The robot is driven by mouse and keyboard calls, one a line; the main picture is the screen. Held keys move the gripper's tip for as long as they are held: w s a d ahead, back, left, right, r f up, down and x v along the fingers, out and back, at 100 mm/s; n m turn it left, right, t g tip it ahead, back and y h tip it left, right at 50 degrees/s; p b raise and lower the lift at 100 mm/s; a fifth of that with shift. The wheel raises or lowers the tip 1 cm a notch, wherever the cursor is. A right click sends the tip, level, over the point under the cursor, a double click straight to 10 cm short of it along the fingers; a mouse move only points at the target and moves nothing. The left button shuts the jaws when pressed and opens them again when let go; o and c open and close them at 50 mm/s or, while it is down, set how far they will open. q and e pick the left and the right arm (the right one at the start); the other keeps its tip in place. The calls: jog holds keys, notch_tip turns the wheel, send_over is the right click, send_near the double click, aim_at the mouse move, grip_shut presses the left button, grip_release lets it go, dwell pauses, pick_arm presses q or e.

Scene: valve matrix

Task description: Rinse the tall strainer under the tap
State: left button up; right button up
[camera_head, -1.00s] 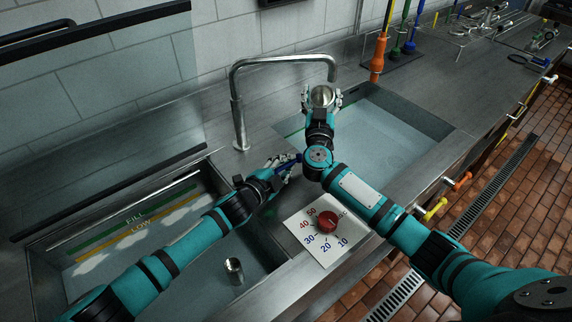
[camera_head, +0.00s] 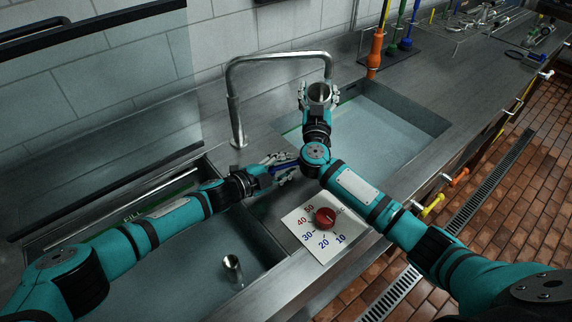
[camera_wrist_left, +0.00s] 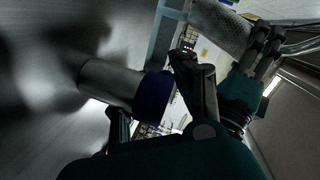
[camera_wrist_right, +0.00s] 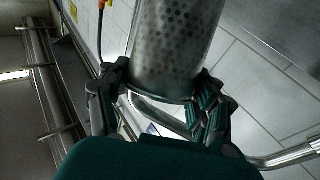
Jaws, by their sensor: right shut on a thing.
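The tall strainer (camera_wrist_right: 175,45) is a perforated metal cylinder. My right gripper (camera_wrist_right: 155,95) is shut on it near its lower end. In the head view, the strainer's open mouth (camera_head: 319,93) faces up, just below the end of the tap (camera_head: 278,58) spout in the picture. No water stream shows. A grey cylindrical lever with a blue band (camera_wrist_left: 153,96) lies between the fingers of my left gripper (camera_wrist_left: 158,112), which is open. In the head view, the left gripper (camera_head: 282,170) is beside this blue part (camera_head: 284,166), left of my right wrist.
A red knob (camera_head: 325,217) sits on a white dial plate numbered 10 to 50. A small metal cup (camera_head: 232,268) stands in the left basin (camera_head: 262,230). The right basin (camera_head: 415,110) lies behind my right arm.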

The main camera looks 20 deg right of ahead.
pick_arm(q)
jog(key=shift+o, duration=0.3)
jog(key=shift+a, duration=0.1)
jog(key=v, duration=1.1)
jog(key=shift+s+a+r, duration=0.15)
jog(key=shift+a, duration=0.15)
